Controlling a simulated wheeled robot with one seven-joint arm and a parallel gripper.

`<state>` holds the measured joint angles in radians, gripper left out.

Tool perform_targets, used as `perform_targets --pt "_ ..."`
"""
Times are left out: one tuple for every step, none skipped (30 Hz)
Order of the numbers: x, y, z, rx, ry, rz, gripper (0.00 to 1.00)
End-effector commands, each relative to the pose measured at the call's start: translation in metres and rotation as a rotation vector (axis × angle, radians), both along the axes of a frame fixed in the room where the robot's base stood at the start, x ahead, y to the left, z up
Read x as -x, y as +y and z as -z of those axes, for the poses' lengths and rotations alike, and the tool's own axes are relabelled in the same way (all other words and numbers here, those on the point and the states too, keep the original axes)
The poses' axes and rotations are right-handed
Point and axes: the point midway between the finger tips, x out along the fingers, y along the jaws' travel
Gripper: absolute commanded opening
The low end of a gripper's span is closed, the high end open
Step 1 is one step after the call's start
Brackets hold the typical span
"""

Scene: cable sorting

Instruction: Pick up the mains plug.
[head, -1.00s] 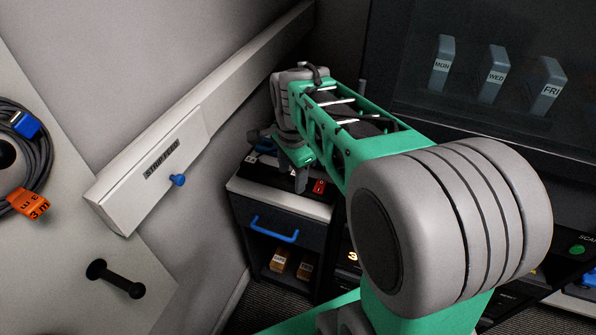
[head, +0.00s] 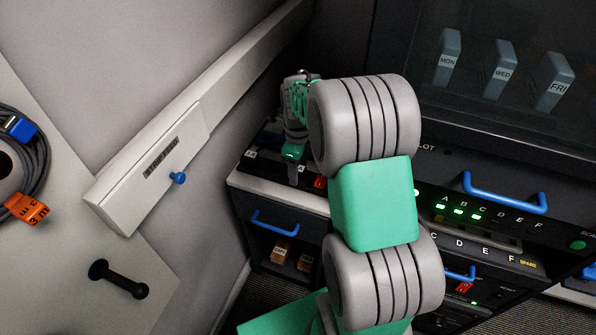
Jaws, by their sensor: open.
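My gripper (head: 293,170) is small and far off in the head view, pointing down over the top of the dark cabinet (head: 270,205) in the corner. It is open, and I see nothing between its fingers. My own arm hides part of the cabinet top. I cannot make out a mains plug in this view; it may be hidden behind the arm or gripper.
A coiled cable with an orange 3 m tag (head: 26,208) and a blue connector (head: 20,127) hangs on the left panel. A STRIP FEED box (head: 150,172) juts from the wall. A red switch (head: 320,182) sits beside the gripper. A blue-handled panel (head: 505,193) stands right.

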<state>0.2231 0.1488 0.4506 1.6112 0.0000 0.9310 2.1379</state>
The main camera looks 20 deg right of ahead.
Motion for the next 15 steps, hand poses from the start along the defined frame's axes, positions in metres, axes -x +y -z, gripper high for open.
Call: perform_targets --pt "-0.0001 0.0001 -0.0001 0.000 0.000 0.000 0.55" --pt "-0.0001 0.0001 -0.0002 0.000 0.000 -0.001 0.55" --pt "0.0000 0.0001 -0.0002 0.000 0.000 -0.001 0.55" --pt "0.0000 0.0001 -0.0002 0.000 0.000 -0.001 0.52" --pt "0.0000 0.0001 -0.0002 0.000 0.000 -0.001 0.50" --pt "0.0000 0.0001 -0.0003 0.000 0.000 -0.001 0.46" --pt "0.0000 0.0001 -0.0003 0.000 0.000 -0.001 0.44" --pt "0.0000 0.0001 -0.0004 0.000 0.000 -0.001 0.41" --pt "0.0000 0.0001 -0.0004 0.000 0.000 -0.001 0.38" --pt "0.0001 0.0001 -0.0004 0.000 0.000 -0.001 0.36" --pt "0.0001 0.0001 -0.0004 0.000 0.000 -0.001 0.33" --pt "0.0001 0.0001 -0.0005 0.000 0.000 -0.001 0.30" --pt "0.0001 0.0001 -0.0005 0.000 0.000 -0.001 0.28" --pt "0.0001 0.0001 -0.0005 0.000 0.000 -0.001 0.25" --pt "0.0001 0.0001 -0.0005 0.000 0.000 -0.001 0.22"
